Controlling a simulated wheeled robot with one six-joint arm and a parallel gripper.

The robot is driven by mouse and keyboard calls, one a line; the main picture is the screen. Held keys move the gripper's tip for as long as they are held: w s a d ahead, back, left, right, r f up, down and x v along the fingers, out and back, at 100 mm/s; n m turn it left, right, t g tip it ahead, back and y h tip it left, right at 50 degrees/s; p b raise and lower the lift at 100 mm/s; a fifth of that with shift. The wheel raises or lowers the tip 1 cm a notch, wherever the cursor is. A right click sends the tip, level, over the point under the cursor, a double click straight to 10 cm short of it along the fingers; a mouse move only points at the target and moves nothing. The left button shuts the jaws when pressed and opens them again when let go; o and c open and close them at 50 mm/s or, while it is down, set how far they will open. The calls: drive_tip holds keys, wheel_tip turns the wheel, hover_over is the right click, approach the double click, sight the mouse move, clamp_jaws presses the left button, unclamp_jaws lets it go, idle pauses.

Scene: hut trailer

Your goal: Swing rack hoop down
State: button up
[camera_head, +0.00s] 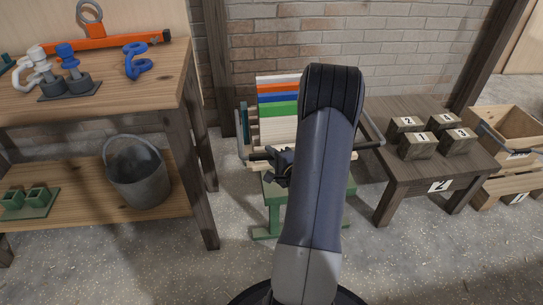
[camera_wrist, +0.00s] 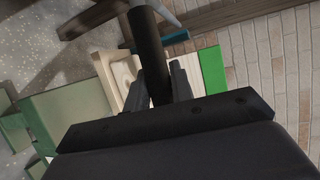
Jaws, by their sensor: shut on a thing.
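The rack (camera_head: 272,226) is a green stand holding upright boards with white, orange, blue and green tops, partly hidden behind my arm. Its hoop (camera_head: 258,156) is a dark bar that spans the front of the boards, with bent ends showing left and right of my arm. My gripper (camera_head: 281,165) is shut on the hoop's front bar, left of the arm. In the wrist view the hoop (camera_wrist: 147,40) runs as a thick dark bar between the fingers (camera_wrist: 157,85). The middle of the hoop is hidden by my arm in the head view.
A wooden workbench (camera_head: 100,91) with shackles and a bucket (camera_head: 137,172) on its lower shelf stands left. A low table (camera_head: 387,168) with several numbered blocks is close on the right, with wooden crates (camera_head: 510,187) beyond. A brick wall is behind; the floor in front is clear.

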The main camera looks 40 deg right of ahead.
clamp_jaws()
wheel_tip(320, 180, up, 2)
drive_tip(key=shift+p, duration=1.2)
drive_tip(key=o, duration=0.9)
unclamp_jaws()
drive_tip(key=shift+s, duration=0.1)
drive_tip(key=p+v, duration=0.2)
drive_tip(key=v, duration=0.8)
drive_tip(key=shift+s, duration=0.35)
